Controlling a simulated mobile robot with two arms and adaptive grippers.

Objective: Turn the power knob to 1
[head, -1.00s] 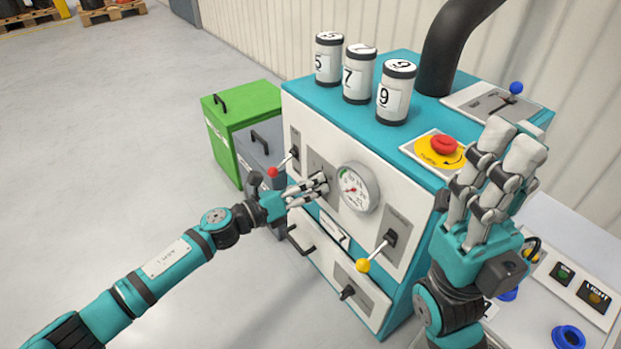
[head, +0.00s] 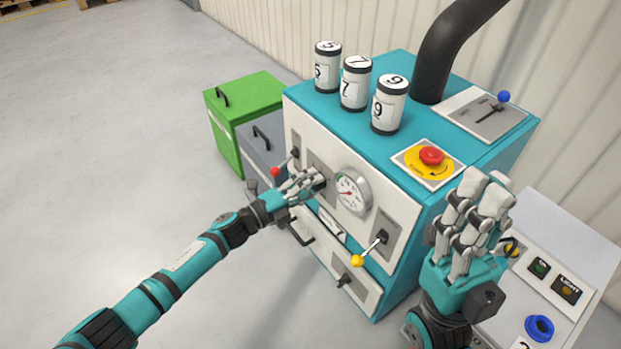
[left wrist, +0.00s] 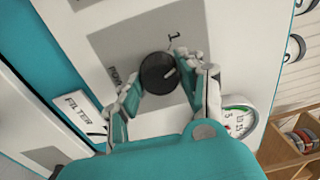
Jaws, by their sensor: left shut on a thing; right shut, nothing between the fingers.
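The black round power knob (left wrist: 156,73) sits on a grey plate (left wrist: 110,45) on the white front panel. Printed marks show beside it, one reading like a 1 (left wrist: 173,37). The knob's pale line lies toward the right in the left wrist view; its exact setting is unclear. My left gripper (left wrist: 160,78) is shut on the knob, with fingers on both sides. In the head view my left gripper (head: 312,181) largely hides the knob. My right gripper (head: 484,190) is raised, shut and empty, at the right of the machine.
A gauge (head: 353,192) is right of the knob, and a red-tipped lever (head: 276,171) is left. A yellow-tipped lever (head: 359,260) sticks out below the gauge. A red emergency button (head: 432,156) is on top, near my right gripper. Open floor lies left.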

